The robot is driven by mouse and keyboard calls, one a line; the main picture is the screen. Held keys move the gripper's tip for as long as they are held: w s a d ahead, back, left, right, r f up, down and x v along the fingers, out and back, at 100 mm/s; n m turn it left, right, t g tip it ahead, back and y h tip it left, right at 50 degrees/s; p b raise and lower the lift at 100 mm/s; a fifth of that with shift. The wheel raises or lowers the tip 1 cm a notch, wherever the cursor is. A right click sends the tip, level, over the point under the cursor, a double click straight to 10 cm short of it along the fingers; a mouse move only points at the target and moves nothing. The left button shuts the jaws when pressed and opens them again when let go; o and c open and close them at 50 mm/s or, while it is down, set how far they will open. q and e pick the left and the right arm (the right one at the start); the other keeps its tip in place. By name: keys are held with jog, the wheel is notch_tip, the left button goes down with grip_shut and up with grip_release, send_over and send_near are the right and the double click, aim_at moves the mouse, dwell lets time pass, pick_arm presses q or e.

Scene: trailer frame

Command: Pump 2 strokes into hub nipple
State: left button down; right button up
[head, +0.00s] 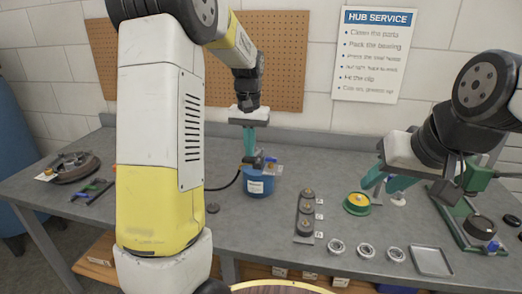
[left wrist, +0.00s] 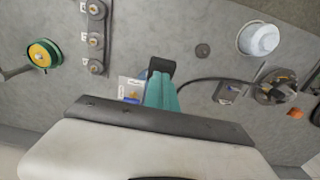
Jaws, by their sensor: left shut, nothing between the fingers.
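The grease pump (head: 258,182) is a blue canister with a black top, standing on the bench. Its black handle (left wrist: 162,68) shows at the fingertips in the left wrist view. My left gripper (head: 249,152) is shut and empty, teal fingers pointing down just above the pump top; whether they touch the handle I cannot tell. It also shows in the left wrist view (left wrist: 161,86). The hub (head: 357,203), green with a yellow middle, lies on the bench to the right; its nipple is too small to make out. My right gripper (head: 386,184) is open beside the hub, its fingers apart.
A dark strip with several round parts (head: 306,216) lies between pump and hub. Bearing rings (head: 367,251) and a metal tray (head: 431,261) lie along the front edge. A green press (head: 466,222) stands at right. A black hose (head: 223,186) runs left from the pump, behind my left arm.

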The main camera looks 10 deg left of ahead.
aim_at(249, 162)
pick_arm(q)
jog(key=shift+s+f, duration=0.2)
jog(key=shift+f, duration=0.4)
jog(key=shift+s+f, duration=0.15)
jog(key=shift+f, duration=0.4)
jog(key=shift+f, duration=0.4)
jog(key=shift+s+f, duration=0.15)
jog(key=shift+f, duration=0.65)
